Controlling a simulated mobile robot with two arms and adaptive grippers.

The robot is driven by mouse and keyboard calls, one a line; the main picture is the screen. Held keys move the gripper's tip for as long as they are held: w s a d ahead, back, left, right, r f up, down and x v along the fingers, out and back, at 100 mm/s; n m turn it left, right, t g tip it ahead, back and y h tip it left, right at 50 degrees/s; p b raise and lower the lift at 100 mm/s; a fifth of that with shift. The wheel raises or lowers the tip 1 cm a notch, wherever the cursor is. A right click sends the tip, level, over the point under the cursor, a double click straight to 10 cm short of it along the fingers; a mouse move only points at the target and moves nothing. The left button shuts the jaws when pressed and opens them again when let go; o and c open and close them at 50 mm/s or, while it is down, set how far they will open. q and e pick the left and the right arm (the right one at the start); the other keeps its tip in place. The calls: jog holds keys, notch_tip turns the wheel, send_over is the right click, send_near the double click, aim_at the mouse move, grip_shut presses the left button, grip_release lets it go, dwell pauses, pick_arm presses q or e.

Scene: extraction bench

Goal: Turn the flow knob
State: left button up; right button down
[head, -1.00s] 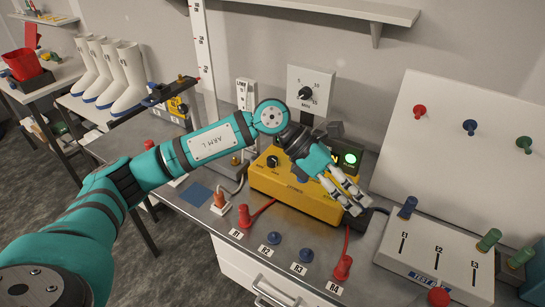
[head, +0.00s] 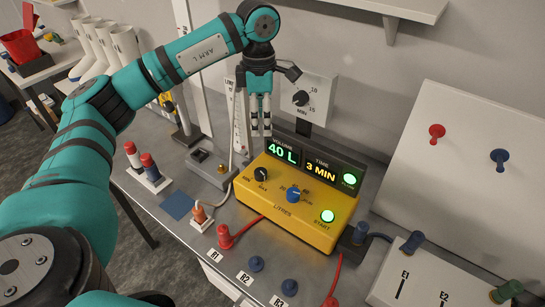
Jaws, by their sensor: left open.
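A yellow pump box (head: 325,235) stands on the bench with a display reading 40 L and 3 MIN. On its top left is a small black knob (head: 261,174) with min and max marks, which looks like the flow knob; its exact label is too small to read. A blue knob (head: 293,194) marked litres sits right of it. My left gripper (head: 260,132) points down, open and empty, above and behind the box's left end. Its fingertips are apart from the black knob. My right gripper is not in view.
A wall timer dial (head: 301,98) is just right of my left gripper. A lit green start button (head: 327,215) is on the box. Red and blue plugs line the bench front, including an orange plug (head: 200,216). A white panel (head: 465,180) stands at right.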

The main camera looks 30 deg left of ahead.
pick_arm(q)
jog(key=p, duration=0.2)
send_over(261, 171)
notch_tip(261, 171, down, 5)
notch_tip(261, 171, down, 11)
jog(key=p, duration=0.3)
jog(key=shift+f+p, duration=0.3)
jog(key=shift+f, duration=0.1)
jog(key=c, duration=1.1)
jog(key=shift+c, duration=0.2)
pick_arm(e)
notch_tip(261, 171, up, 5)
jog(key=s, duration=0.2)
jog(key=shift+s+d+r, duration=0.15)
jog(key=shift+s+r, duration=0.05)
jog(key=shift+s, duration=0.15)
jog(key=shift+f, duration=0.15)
